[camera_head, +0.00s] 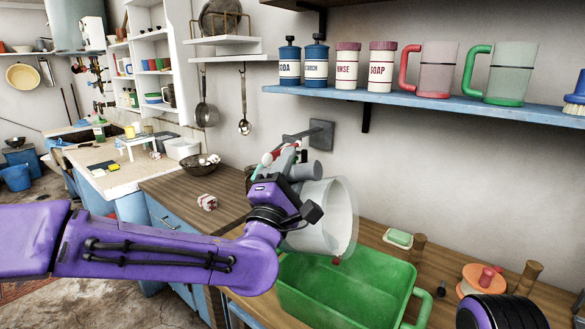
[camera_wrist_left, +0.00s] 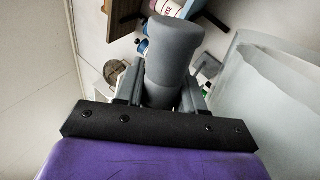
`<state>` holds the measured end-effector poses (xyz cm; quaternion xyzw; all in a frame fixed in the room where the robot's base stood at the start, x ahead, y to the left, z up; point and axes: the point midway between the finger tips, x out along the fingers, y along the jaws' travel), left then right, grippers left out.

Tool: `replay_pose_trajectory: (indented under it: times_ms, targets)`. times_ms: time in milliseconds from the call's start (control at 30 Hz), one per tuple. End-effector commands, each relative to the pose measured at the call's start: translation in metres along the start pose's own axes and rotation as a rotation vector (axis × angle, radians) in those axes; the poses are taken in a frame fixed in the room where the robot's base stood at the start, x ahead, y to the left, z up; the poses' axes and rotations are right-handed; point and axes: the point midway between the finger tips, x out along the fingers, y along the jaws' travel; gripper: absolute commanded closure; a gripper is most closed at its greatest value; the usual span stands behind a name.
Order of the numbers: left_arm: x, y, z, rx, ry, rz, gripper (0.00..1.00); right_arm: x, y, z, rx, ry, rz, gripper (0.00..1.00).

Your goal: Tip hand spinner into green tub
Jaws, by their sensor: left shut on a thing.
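The hand spinner (camera_head: 327,222) looks like a translucent, whitish bowl with a thick grey handle (camera_wrist_left: 172,60). It is tilted on its side, its wide mouth facing right, above the back left part of the green tub (camera_head: 345,292). My left gripper (camera_head: 298,176) is shut on the grey handle, which stands between its fingers in the left wrist view. A small red piece (camera_head: 337,261) shows at the bowl's lower rim. The bowl's inside is only faintly visible. The tub's visible floor looks bare. My right gripper is not in view.
A wall tap (camera_head: 320,134) is close behind the spinner. A blue shelf (camera_head: 430,103) with jars and mugs hangs above. A crumpled cloth (camera_head: 207,202) lies left.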

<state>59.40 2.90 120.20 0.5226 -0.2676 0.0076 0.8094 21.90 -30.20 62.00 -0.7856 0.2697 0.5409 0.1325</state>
Motion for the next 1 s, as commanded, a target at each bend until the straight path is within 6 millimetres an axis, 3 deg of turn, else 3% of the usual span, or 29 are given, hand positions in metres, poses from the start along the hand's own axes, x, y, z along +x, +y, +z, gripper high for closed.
replay_pose_trajectory:
  times_ms: [500, 1000]
  targets:
    - [0.000, 0.000, 0.032, 0.140, -0.074, 0.007, 1.00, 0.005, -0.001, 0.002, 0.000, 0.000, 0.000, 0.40]
    - [0.000, 0.000, 0.037, 0.161, -0.085, 0.007, 1.00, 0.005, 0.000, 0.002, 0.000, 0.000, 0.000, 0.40]
